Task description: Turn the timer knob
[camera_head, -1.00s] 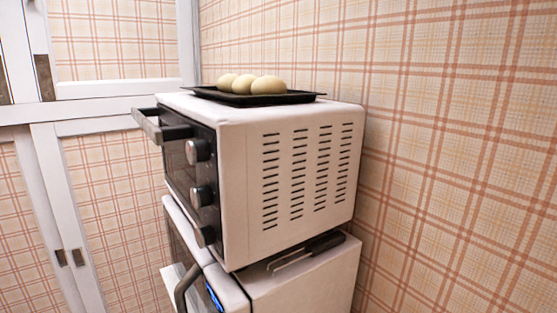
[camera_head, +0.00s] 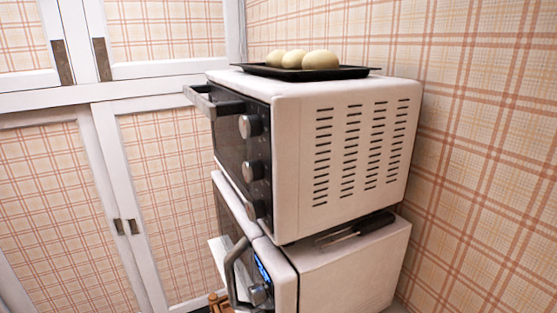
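A white toaster oven (camera_head: 345,150) stands on top of another white appliance, its vented side facing me. Its dark front faces left and carries three silver knobs in a column: a top knob (camera_head: 250,126), a middle knob (camera_head: 253,170) and a bottom knob (camera_head: 256,210). I cannot read any labels, so which one is the timer is not clear. The lower appliance (camera_head: 350,268) has a blue display (camera_head: 263,270) and a knob (camera_head: 259,293) near the bottom of the picture. My gripper is not in view.
A black tray (camera_head: 350,73) with three pale buns (camera_head: 320,60) sits on the oven. The oven's handle (camera_head: 213,104) sticks out left. A dark-handled utensil (camera_head: 374,223) lies between the appliances. White-framed plaid cabinets (camera_head: 165,200) stand left; a plaid wall (camera_head: 490,150) is right.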

